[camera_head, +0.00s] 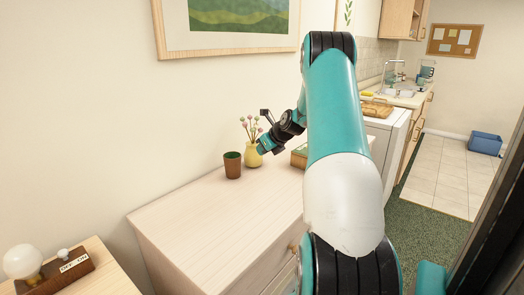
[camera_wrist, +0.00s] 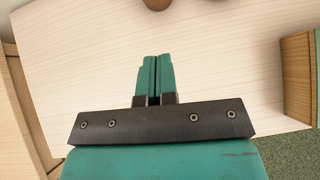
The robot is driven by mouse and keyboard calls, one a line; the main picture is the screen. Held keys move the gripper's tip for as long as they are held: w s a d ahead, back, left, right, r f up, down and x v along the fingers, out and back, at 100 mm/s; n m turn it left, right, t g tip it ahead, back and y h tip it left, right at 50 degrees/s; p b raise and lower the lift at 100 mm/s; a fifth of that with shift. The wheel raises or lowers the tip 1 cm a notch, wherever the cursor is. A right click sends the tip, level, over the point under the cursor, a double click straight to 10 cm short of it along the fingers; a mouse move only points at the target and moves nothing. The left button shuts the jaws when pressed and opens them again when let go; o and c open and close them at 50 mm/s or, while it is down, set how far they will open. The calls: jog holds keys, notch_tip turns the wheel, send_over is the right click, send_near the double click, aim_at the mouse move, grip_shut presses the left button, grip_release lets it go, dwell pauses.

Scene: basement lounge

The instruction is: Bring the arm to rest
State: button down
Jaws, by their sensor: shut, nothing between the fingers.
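My gripper (camera_head: 262,150) is above the back of the pale wooden dresser (camera_head: 190,225), in front of the yellow vase in the head view. In the wrist view my gripper (camera_wrist: 156,60) has its two teal fingers together, with nothing between them, over the bare dresser top (camera_wrist: 215,50). My teal and white arm rises through the middle of the head view and bends down to the left toward the dresser.
A brown cup (camera_head: 232,166) and a yellow vase (camera_head: 253,157) with flowers stand near the wall. A wooden box (camera_head: 299,160) is partly behind my arm. A switch box (camera_head: 62,269) and bulb (camera_head: 22,261) sit at lower left. The dresser's front half is clear.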

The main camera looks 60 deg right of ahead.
jog(key=shift+s+a+r, duration=0.1)
jog(key=shift+s+r, duration=0.15)
jog(key=shift+r, duration=0.05)
jog(key=w+a+r+n+g+y, duration=0.1)
jog(key=a+r+n+y, duration=0.15)
jog(key=a+n, duration=0.7)
jog(key=w+a+r+n+g+y, duration=0.1)
jog(key=a+r+n, duration=0.25)
jog(key=a, duration=1.05)
jog(key=w+a+r+n+g+y, duration=0.1)
jog(key=a+r+n+y, duration=0.15)
jog(key=a+n, duration=0.65)
jog(key=s+a+r+n+g, duration=0.1)
jog(key=s+a+n+g, duration=0.1)
jog(key=s+a+n, duration=0.55)
jog(key=s+a+r+n+g, duration=0.1)
jog(key=s+a+r+n, duration=0.2)
jog(key=a, duration=0.8)
jog(key=s+a+f+n+g, duration=0.1)
jog(key=s+a+n, duration=0.1)
jog(key=s+n, duration=0.4)
jog(key=s+a+f+n+g, duration=0.1)
jog(key=s+a+n, duration=0.2)
jog(key=s+n, duration=0.3)
jog(key=s, duration=0.3)
jog(key=shift+s+a+g, duration=0.35)
jog(key=shift+g, duration=0.05)
